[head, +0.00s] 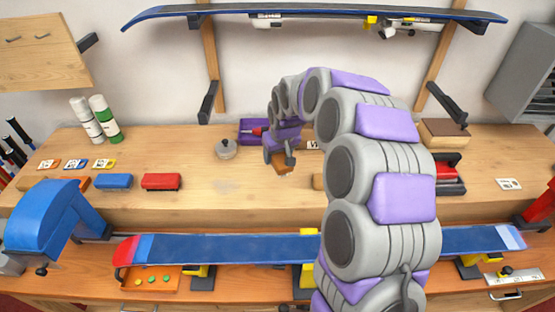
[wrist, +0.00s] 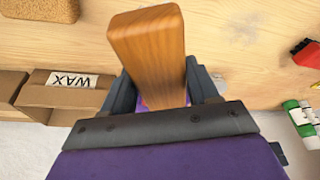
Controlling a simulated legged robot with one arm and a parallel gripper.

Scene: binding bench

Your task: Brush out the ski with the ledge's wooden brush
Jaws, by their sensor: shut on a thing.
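My gripper (head: 281,160) is over the wooden ledge, shut on the wooden brush (wrist: 148,52). In the wrist view the brush's smooth brown block stands between the two fingers; its bristles are hidden. In the head view only a small brown part of the brush (head: 282,169) shows below the fingers; I cannot tell whether it touches the ledge. The blue ski (head: 225,249) with a red tip at left lies along the bench in front of the ledge, on supports. My arm hides part of the ski right of its middle.
The ledge (head: 230,197) holds a round grey-lidded pot (head: 226,149), a purple tray (head: 249,128), blue (head: 114,182) and red blocks (head: 161,182) and spray cans (head: 105,118). A blue clamp-like device (head: 48,217) stands at left. Another ski (head: 320,10) hangs above.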

